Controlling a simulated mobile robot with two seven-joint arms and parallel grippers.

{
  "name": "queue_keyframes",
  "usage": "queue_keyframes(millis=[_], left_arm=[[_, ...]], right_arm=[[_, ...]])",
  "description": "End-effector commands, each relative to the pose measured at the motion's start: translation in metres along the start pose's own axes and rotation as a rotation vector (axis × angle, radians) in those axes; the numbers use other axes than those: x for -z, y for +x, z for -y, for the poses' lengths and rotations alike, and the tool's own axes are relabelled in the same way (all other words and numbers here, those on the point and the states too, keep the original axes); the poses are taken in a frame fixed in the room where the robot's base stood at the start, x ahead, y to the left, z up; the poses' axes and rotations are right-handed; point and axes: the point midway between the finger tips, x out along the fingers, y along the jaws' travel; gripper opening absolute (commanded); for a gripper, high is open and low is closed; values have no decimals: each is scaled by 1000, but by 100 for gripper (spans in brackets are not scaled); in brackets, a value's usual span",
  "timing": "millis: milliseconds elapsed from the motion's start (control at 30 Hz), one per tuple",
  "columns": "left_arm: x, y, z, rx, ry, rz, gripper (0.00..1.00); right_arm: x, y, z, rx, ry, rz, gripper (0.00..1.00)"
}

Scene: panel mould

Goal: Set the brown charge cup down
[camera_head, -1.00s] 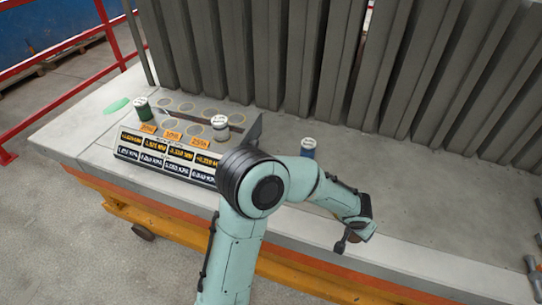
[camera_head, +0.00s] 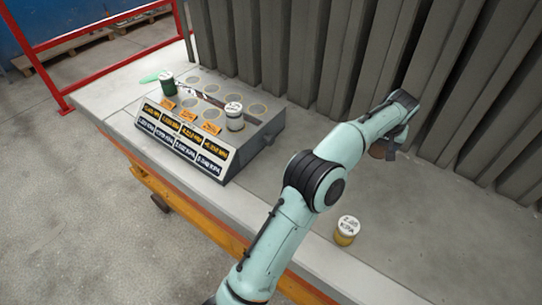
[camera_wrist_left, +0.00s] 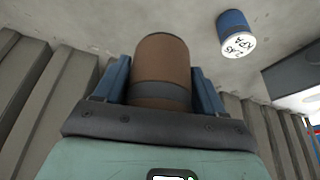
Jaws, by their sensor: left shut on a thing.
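The brown charge cup (camera_head: 379,151) is at my left gripper (camera_head: 396,139) in the head view, partly hidden by it, over the slab near the grey panels. In the left wrist view the brown cup (camera_wrist_left: 161,62) sits between the two blue fingers of my left gripper (camera_wrist_left: 160,85), which is shut on it. I cannot tell whether the cup touches the surface. A blue cup with a white lettered lid (camera_wrist_left: 236,34) stands apart to its right in the wrist view. My right gripper is not in view.
A block with round holes (camera_head: 262,135) holds a green cup (camera_head: 167,83) and a white-lidded cup (camera_head: 235,116). Upright grey panels (camera_head: 330,55) line the back.

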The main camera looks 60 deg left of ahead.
Motion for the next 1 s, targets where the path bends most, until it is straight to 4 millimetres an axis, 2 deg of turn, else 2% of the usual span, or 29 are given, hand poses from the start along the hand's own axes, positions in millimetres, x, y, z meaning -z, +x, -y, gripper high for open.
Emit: queue_keyframes(millis=[200, 467, 567, 800, 1000], left_arm=[[16, -15, 17, 17, -42, -4, 23], [18, -17, 20, 18, -47, -3, 23], [11, -3, 20, 20, -46, -2, 23], [-13, 56, 20, 21, -45, 0, 23], [-31, 101, 20, 19, -45, -1, 23]], right_arm=[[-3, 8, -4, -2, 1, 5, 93], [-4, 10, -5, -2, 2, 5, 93], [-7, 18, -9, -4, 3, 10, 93], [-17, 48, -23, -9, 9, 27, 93], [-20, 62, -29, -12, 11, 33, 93]])
